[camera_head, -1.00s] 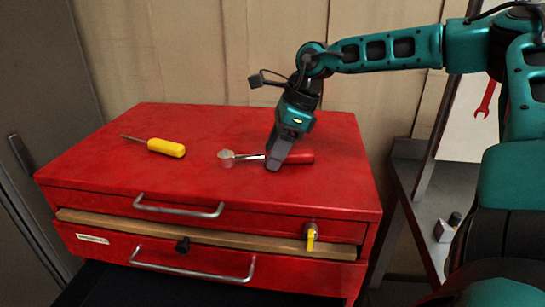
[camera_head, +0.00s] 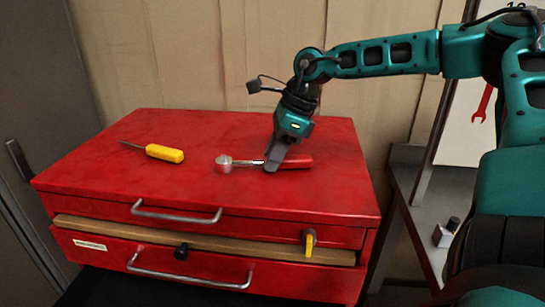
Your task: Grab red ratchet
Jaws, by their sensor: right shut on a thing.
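The red ratchet (camera_head: 298,163) lies across the top of the red tool chest, with its red handle to the right and its round metal head to the left. My right gripper (camera_head: 271,167) comes down from above and is shut on the ratchet near where the shaft meets the handle. The fingers hide that part of it. The ratchet is at or very near the chest's top surface; I cannot tell if there is a gap. My left gripper is not in view.
A yellow-handled screwdriver (camera_head: 165,153) lies on the left of the red tool chest (camera_head: 110,180). A grey shelf (camera_head: 425,205) stands at right. The chest top's front is clear.

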